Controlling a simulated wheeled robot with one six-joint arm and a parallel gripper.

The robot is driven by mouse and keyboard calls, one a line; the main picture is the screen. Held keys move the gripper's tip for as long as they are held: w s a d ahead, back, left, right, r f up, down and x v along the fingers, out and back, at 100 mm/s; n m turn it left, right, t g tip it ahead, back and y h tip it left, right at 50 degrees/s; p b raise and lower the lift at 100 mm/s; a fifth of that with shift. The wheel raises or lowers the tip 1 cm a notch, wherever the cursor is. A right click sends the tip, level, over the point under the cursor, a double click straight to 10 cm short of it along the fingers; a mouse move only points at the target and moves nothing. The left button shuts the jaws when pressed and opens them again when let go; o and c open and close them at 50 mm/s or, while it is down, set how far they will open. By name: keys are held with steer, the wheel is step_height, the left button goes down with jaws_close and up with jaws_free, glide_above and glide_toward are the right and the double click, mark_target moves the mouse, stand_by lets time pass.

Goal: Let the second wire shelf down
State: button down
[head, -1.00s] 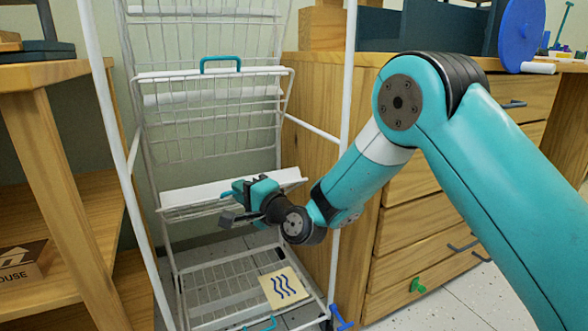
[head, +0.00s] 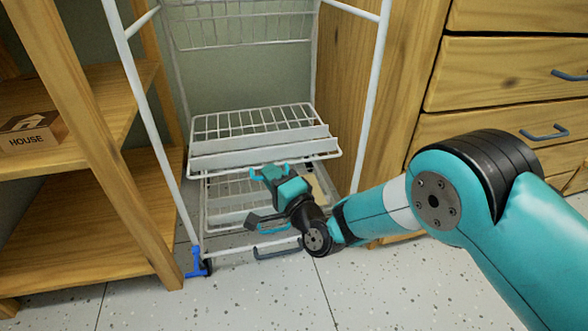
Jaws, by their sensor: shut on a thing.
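The second wire shelf (head: 255,122) is a white wire grid with a pale strip (head: 262,148) along its front. It lies close to flat inside the white rack (head: 150,110), low above the bottom wire shelf (head: 225,217). My gripper (head: 268,178) is at the middle of the second shelf's front edge and is shut on it. The gripper body hides the exact grip point and part of the bottom shelf. Another wire shelf panel (head: 240,30) stands upright higher up at the back of the rack.
A wooden shelf unit (head: 95,235) with a HOUSE box (head: 30,135) stands close on the left. Wooden drawers (head: 500,75) stand on the right. A blue caster lever (head: 197,262) and a dark handle (head: 278,249) are at the rack's foot. The front floor is clear.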

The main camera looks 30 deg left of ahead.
steer(key=shift+s+a+f, duration=0.1)
steer(key=shift+f, duration=0.3)
steer(key=c, duration=1.5)
jaws_free()
